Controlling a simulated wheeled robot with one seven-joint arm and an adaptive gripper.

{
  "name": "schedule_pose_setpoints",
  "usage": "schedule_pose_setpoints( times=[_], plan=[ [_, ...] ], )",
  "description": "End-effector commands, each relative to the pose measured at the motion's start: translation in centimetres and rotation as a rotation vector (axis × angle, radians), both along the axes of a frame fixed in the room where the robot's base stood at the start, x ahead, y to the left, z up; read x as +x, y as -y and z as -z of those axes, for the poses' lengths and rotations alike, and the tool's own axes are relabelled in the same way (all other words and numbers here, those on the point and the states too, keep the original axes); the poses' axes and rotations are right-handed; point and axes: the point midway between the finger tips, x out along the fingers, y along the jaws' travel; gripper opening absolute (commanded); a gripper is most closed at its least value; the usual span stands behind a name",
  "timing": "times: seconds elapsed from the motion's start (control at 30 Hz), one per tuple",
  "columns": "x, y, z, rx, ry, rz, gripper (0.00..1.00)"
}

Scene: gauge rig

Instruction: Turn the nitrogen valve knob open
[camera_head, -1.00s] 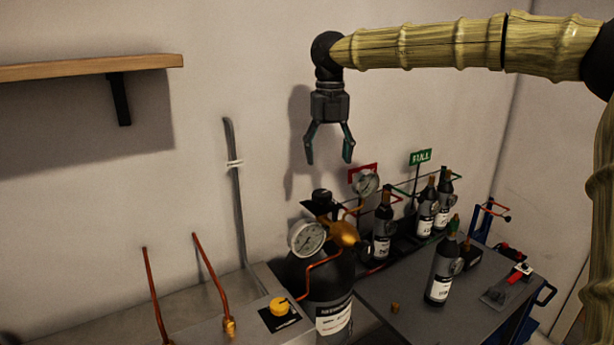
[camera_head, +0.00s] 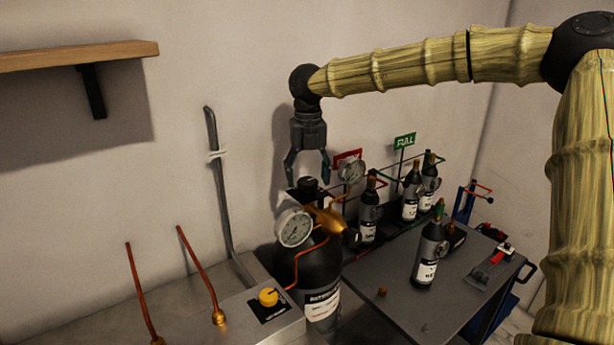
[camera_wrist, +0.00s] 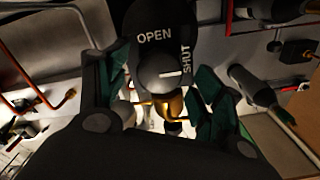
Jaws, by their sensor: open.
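The nitrogen cylinder (camera_head: 313,266) is a dark bottle with a white label, standing by the wall. Its black valve top (camera_head: 310,185) sits above a brass regulator (camera_head: 326,217). In the wrist view the round dark knob (camera_wrist: 160,72) shows between my fingers, on a black plate (camera_wrist: 160,20) marked OPEN and SHUT. A white line on the knob points right, toward SHUT. My gripper (camera_head: 308,179) points down, open, with its green-padded fingers either side of the valve top. Whether they touch the knob I cannot tell.
A round gauge (camera_head: 294,228) and copper tubing stand close beside the cylinder. A yellow knob (camera_head: 268,297) is on the grey box in front. Several dark bottles stand on the bench (camera_head: 390,290) to the right. A shelf (camera_head: 75,55) is at upper left.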

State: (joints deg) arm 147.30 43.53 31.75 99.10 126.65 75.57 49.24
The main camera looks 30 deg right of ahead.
Motion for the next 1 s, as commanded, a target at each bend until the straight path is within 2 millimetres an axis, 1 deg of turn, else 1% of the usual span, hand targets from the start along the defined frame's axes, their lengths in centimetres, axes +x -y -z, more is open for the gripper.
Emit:
schedule_pose_setpoints(
  times=[0.13,0.4,0.57,0.6,0.67,1.0],
  plan=[
    [0.01,-0.02,0.61,0.0,0.0,-0.001,0.67],
    [0.02,-0.07,0.68,0.0,0.0,-0.001,0.67],
    [0.03,-0.08,0.67,0.0,0.0,-0.001,0.38],
    [0.03,-0.08,0.67,0.0,0.0,-0.001,0.31],
    [0.02,-0.06,0.67,-0.001,0.0,-0.001,0.21],
    [-0.03,-0.02,0.42,-0.001,-0.001,-0.037,0.21]
  ],
)
